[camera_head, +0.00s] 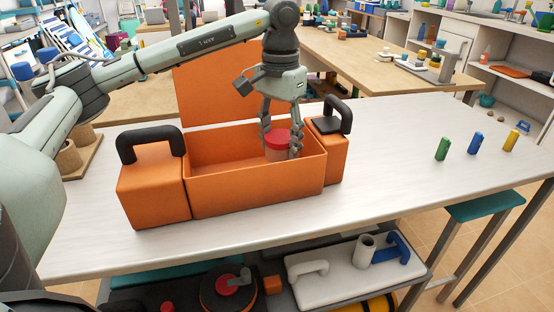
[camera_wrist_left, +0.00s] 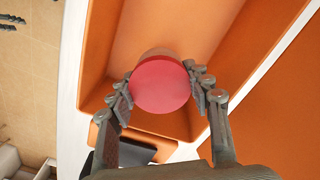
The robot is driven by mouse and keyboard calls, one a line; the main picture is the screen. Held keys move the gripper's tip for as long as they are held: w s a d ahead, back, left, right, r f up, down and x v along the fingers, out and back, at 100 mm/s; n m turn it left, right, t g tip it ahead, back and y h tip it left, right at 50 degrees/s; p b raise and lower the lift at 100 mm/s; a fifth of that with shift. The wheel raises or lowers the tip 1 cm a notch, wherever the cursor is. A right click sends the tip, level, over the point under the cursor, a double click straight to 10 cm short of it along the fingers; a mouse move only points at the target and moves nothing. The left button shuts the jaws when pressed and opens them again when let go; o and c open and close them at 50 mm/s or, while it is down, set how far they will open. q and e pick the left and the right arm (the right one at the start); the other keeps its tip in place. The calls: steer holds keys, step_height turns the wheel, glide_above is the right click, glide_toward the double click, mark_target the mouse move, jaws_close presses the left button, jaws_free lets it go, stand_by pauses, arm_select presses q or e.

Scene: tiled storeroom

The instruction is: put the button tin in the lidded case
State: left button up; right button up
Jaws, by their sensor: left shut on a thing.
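The button tin (camera_head: 278,143) has a red lid and a paler body. In the head view it is inside the lidded case, near its right end. The lidded case (camera_head: 255,191) is an orange box on the table, with its lid (camera_head: 215,90) standing open at the back. My left gripper (camera_head: 281,141) reaches down into the case and is shut on the tin. In the left wrist view the tin (camera_wrist_left: 160,83) sits between the two fingertips (camera_wrist_left: 163,92), over the orange interior. I cannot tell whether the tin touches the case floor. My right gripper is not in view.
Orange blocks with black handles flank the case at left (camera_head: 152,191) and right (camera_head: 328,150). Green (camera_head: 442,148), blue (camera_head: 475,143) and yellow (camera_head: 510,140) cylinders stand at the table's right. The table (camera_head: 390,170) between case and cylinders is clear. A lower shelf holds a white toolbox-like item (camera_head: 345,273).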

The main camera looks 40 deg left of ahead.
mark_target(280, 159)
arm_select(q)
step_height(280, 159, down, 5)
steer(key=shift+r, duration=0.2)
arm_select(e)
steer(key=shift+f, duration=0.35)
arm_select(q)
steer(key=shift+f, duration=0.1)
steer(key=o, duration=1.2)
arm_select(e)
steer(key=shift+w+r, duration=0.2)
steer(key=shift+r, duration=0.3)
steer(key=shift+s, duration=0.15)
